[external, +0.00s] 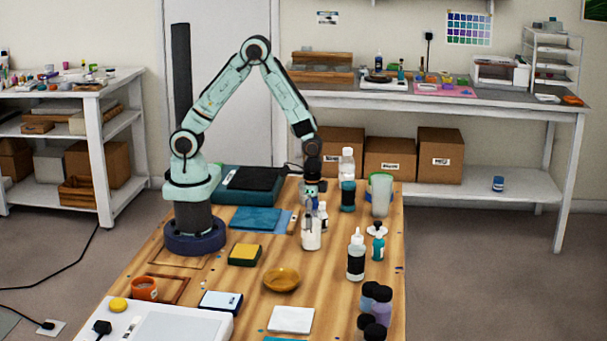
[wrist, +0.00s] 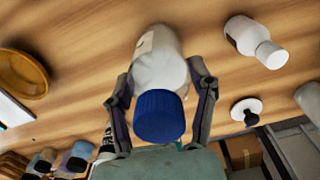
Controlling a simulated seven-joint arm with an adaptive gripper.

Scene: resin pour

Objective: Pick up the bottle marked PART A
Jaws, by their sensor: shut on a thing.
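A whitish bottle with a ribbed blue cap (wrist: 158,116) is between the two fingers of my gripper (wrist: 160,92) in the wrist view. The fingers lie along both sides of it, and my gripper is shut on it. A pale label shows on part of its side, but I cannot read any marking. In the external view my gripper (external: 311,192) points down at the white bottle (external: 311,236) near the middle of the wooden table. I cannot tell whether its base touches the table.
A small bottle (external: 323,216) stands close beside it. A clear bottle with a dark label (external: 347,192) and a cup (external: 380,194) stand behind. A white dropper bottle (external: 356,256) and a teal bottle (external: 378,246) are to the right. A yellow bowl (external: 282,280) lies in front.

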